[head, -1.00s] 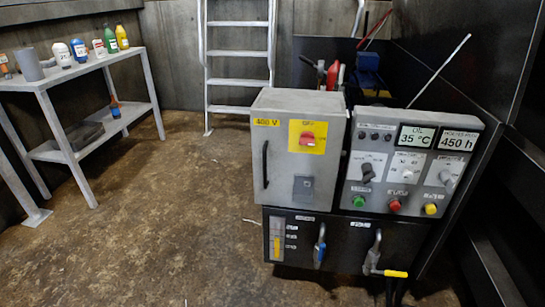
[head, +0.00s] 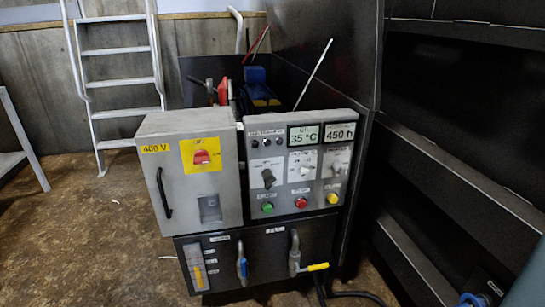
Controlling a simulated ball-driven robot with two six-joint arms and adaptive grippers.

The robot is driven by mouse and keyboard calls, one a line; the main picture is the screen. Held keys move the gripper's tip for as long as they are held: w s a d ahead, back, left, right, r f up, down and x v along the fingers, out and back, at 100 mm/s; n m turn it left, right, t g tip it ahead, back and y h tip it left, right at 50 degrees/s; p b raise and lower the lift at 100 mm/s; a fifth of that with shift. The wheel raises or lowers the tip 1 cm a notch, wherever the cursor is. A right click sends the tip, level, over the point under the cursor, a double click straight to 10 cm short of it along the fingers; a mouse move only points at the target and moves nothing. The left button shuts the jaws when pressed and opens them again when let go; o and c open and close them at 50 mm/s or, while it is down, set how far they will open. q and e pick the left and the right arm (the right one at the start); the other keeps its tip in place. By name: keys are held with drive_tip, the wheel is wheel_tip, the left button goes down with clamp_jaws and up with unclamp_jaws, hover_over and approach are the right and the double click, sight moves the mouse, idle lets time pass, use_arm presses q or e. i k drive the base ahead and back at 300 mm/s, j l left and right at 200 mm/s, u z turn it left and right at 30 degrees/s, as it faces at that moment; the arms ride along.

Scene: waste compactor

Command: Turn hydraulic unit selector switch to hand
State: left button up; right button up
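The grey control panel (head: 318,155) of the hydraulic unit faces me near the middle of the head view. It carries a black selector knob (head: 269,178) on a white plate at left, a small middle selector (head: 302,172) and a light grey knob (head: 339,171) at right. The plate labels are too small to read, so I cannot tell which knob is the task's switch or its exact setting. Green (head: 267,207), red (head: 301,203) and yellow (head: 333,198) buttons sit below. Neither of my grippers can be made out.
A grey 400 V cabinet (head: 189,205) with a red switch (head: 201,157) adjoins the panel at left. Below is a black front with valve levers (head: 242,261). Dark shelving (head: 455,120) stands at right. Blue and dark parts (head: 480,297) show at the lower right corner. Floor (head: 95,225) is clear at left.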

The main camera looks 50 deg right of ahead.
sight(270, 179)
drive_tip(key=z, duration=1.5)
